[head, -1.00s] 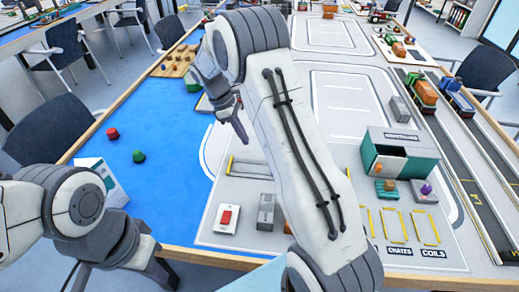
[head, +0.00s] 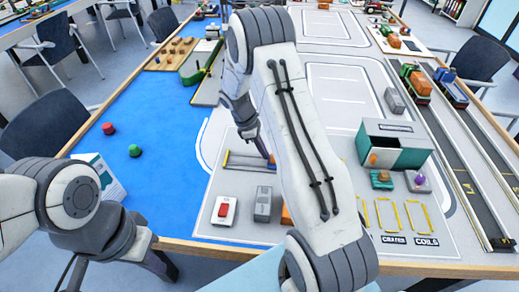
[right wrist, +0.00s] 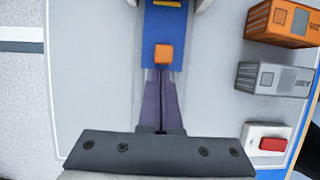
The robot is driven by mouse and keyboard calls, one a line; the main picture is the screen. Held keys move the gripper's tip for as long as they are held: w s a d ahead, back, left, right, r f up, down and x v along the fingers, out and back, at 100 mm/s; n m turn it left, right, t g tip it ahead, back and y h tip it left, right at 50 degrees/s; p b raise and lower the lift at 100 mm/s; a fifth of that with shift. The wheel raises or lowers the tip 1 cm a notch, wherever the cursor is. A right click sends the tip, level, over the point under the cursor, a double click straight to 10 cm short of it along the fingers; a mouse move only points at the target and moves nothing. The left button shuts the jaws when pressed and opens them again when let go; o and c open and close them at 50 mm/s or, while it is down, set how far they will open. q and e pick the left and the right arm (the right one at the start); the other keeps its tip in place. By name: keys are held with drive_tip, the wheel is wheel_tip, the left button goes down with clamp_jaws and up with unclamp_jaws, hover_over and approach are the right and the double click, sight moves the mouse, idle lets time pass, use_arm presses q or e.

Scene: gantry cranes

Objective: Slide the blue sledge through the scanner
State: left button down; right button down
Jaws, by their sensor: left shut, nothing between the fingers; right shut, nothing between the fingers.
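In the right wrist view the blue sledge (right wrist: 163,30) is a long blue strip, with an orange block (right wrist: 163,54) on it. My right gripper (right wrist: 162,72) is shut and empty, its fingertips right by the block's near side; I cannot tell whether they touch. White parts (right wrist: 203,5) flank the sledge at the top edge; I cannot tell whether they belong to the scanner. In the head view my right arm hides most of the sledge, and my right gripper (head: 268,156) is low over the grey mat. My left gripper (head: 162,265) is shut and empty near the table's front edge.
A red switch (head: 224,210), a grey box (head: 263,204) and an orange box (head: 286,214) stand near the front edge. A teal and grey shed (head: 395,148) stands to the right. The blue table area on the left is mostly clear.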

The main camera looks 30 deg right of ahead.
drive_tip(key=s+d, duration=0.1)
drive_tip(key=s+d+p, duration=0.1)
drive_tip(key=d, duration=0.1)
drive_tip(key=shift+s+d+r, duration=0.1)
drive_tip(key=shift+s+d, duration=0.15)
drive_tip(key=shift+s, duration=0.1)
drive_tip(key=shift+s+d, duration=0.2)
drive_tip(key=shift+d, duration=0.05)
drive_tip(key=shift+w+a+p, duration=0.3)
drive_tip(key=shift+a+p, duration=0.05)
drive_tip(key=shift+a, duration=0.05)
drive_tip(key=w+a, duration=0.1)
drive_tip(key=w+a+p, duration=0.1)
drive_tip(key=shift+a, duration=0.4)
drive_tip(key=v, duration=1)
drive_tip(key=shift+b, duration=0.4)
